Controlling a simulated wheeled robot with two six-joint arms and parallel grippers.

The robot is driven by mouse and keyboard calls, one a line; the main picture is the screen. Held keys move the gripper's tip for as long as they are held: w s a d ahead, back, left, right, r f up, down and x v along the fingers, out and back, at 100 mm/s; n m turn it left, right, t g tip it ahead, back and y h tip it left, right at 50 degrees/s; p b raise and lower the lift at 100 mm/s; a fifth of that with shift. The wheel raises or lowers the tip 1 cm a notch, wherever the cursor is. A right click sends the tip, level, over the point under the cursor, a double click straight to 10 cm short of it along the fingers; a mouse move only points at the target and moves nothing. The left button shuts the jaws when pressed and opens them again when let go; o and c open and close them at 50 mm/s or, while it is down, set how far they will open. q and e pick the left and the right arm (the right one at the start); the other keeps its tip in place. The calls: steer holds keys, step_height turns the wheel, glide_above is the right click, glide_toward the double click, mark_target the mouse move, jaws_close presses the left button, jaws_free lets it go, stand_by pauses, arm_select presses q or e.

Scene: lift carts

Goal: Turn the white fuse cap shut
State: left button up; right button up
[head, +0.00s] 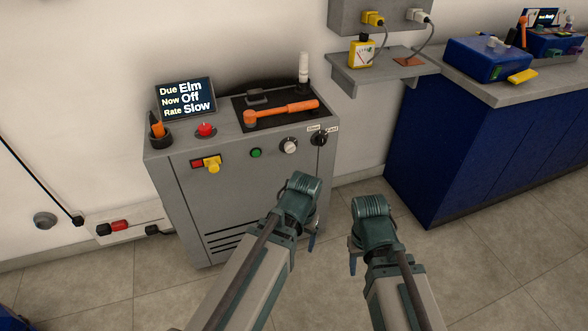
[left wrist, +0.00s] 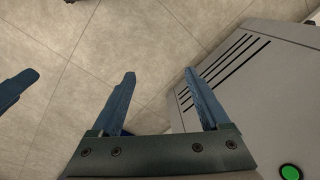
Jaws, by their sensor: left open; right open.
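The white fuse cap (head: 289,146) is a round, pale knob on the upper front of the grey cabinet (head: 190,205), between a green button and a black knob. I cannot tell how far it is turned. My left gripper (head: 311,240) is below and in front of it, apart from it, with its fingers mostly hidden by the wrist. The left wrist view shows its two blue fingers (left wrist: 165,90) spread and empty beside the cabinet's vents. My right gripper (head: 353,262) is to the right, over the floor, open, its fingers partly hidden.
The cabinet front also carries the green button (head: 255,153), the black knob (head: 319,139) and a yellow lock (head: 212,164). On top are an orange-handled tool (head: 281,112), a red button (head: 206,130) and a display (head: 187,100). A blue bench (head: 450,140) stands right.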

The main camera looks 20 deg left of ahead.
arm_select(q)
steer(key=w+a+f+t+y+b, duration=0.1)
steer(key=w+a+f+b, duration=0.1)
steer(key=f+b, duration=0.35)
steer(key=w+a+f+b, duration=0.1)
steer(key=a+f+b, duration=0.2)
steer(key=f+b, duration=0.3)
steer(key=m+t+y+b, duration=0.4)
steer(key=m+t+y, duration=0.4)
steer(key=m+t, duration=0.85)
glide_toward(291, 150)
steer(key=w+a+m+g, duration=0.1)
steer(key=w, duration=0.1)
steer(key=w+a+r+g, duration=0.1)
steer(key=w, duration=0.2)
steer(key=w+a+r+m+g, duration=0.1)
steer(key=w+a, duration=0.1)
steer(key=shift+w+a+r+m, duration=0.1)
steer(key=shift+w+r+m, duration=0.05)
steer(key=shift+w+m, duration=0.2)
jaws_close()
